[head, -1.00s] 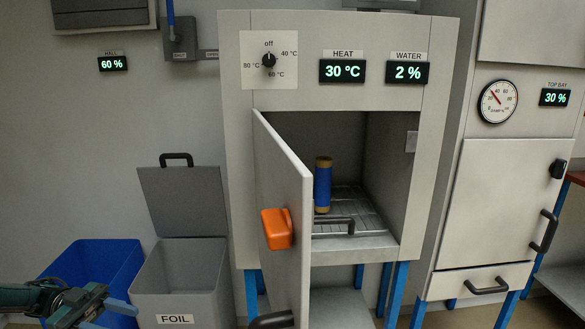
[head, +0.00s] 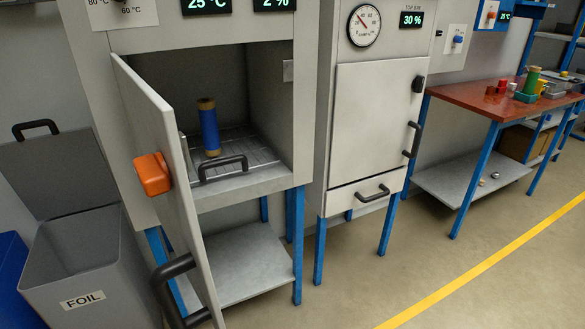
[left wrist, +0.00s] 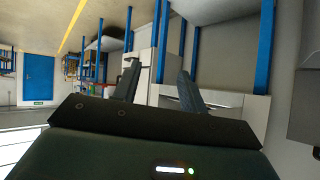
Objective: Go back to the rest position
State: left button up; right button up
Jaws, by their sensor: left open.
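My left gripper shows only in the left wrist view (left wrist: 158,88), where its two dark fingers stand apart with nothing between them. No gripper shows in the head view now, and my right gripper is in neither view. In the head view the oven cabinet (head: 305,110) has its door (head: 160,150) standing open. A blue bushing with tan ends (head: 209,128) stands upright on the wire rack inside.
The grey FOIL bin (head: 85,265) has its lid up, beside a blue bin (head: 14,285). A closed cabinet (head: 375,120) stands right of the oven. A red-topped workbench (head: 465,100) holds several small items. The floor by the yellow line (head: 480,263) is clear.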

pick_arm(q)
jog(key=s+d+r+n+g+y, duration=0.1)
jog(key=s+r+g+y, duration=0.15)
jog(key=s, duration=0.25)
jog(key=s+d+r+n+g+y, duration=0.1)
jog(key=s+r+n+g, duration=0.1)
jog(key=s+r+g, duration=0.3)
jog(key=w+d+f+m+t+h+p, duration=0.1)
jog(key=w+d+f+t+h+p, duration=0.2)
jog(key=w+d+f+t, duration=0.1)
jog(key=d+f+t, duration=0.1)
jog(key=d+t, duration=0.1)
jog(key=t, duration=0.1)
jog(key=shift+w+d+f+h, duration=0.2)
jog(key=shift+w+d+h, duration=0.05)
jog(key=shift+w+h, duration=0.1)
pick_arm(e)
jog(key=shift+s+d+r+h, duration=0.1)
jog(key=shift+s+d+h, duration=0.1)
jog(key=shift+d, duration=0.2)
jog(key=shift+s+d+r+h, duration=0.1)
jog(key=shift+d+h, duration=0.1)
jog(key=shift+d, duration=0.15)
pick_arm(q)
jog(key=shift+t, duration=0.25)
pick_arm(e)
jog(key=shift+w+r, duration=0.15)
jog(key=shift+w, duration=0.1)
